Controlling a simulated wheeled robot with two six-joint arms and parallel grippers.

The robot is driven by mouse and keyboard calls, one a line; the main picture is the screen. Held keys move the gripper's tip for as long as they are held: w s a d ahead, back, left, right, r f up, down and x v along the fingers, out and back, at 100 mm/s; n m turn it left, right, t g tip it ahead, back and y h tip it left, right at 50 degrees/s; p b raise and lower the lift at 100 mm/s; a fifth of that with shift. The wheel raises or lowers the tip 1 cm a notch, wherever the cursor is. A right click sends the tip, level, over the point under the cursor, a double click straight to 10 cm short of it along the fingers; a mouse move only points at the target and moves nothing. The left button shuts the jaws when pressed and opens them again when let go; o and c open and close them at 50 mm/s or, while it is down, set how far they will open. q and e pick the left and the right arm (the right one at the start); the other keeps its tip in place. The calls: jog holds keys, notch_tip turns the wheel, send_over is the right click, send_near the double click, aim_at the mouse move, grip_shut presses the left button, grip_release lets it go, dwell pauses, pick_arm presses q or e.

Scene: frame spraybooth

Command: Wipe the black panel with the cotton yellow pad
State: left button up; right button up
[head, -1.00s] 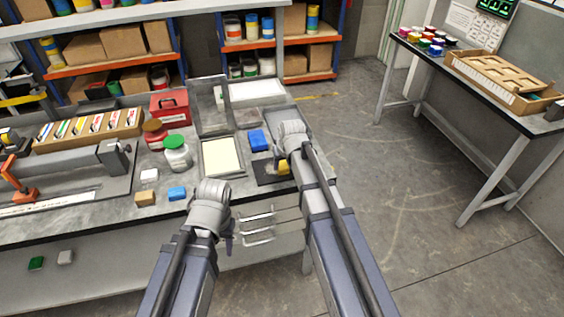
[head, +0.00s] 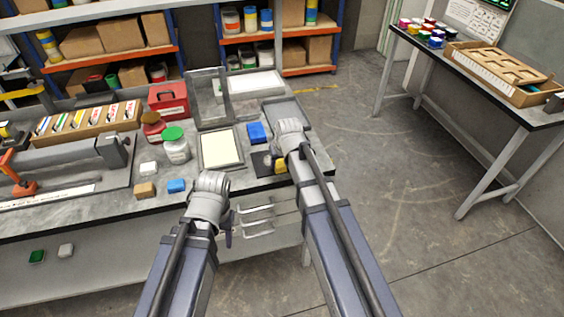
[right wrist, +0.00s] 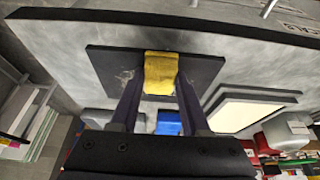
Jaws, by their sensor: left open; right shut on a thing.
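The black panel (head: 259,163) lies flat at the right end of the workbench, partly hidden by my right arm in the head view. It shows more fully in the right wrist view (right wrist: 108,62), with faint pale smudges left of the pad. The yellow pad (right wrist: 160,73) is held between the fingers of my right gripper (right wrist: 158,92), over the panel and seemingly against it. A bit of the pad (head: 280,166) shows in the head view. My left gripper (head: 228,232) is in front of the bench edge, apart from everything; its fingers are mostly hidden.
A blue block (head: 256,132) lies just behind the panel. A framed cream screen (head: 220,148) lies to its left. A green-lidded jar (head: 175,147), a tan block (head: 145,190) and a small blue block (head: 177,186) stand further left. A grey tray (head: 287,110) is behind.

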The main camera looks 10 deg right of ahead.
jog(key=shift+w+a, duration=0.2)
jog(key=shift+w, duration=1.7)
jog(key=shift+w, duration=0.15)
jog(key=shift+w, duration=1.7)
jog(key=shift+a, duration=0.85)
jog(key=shift+s+d+f, duration=0.1)
jog(key=shift+s, duration=1.9)
jog(key=shift+s, duration=0.1)
jog(key=shift+s+d, duration=0.1)
jog(key=shift+s, duration=1.65)
jog(key=shift+r, duration=0.2)
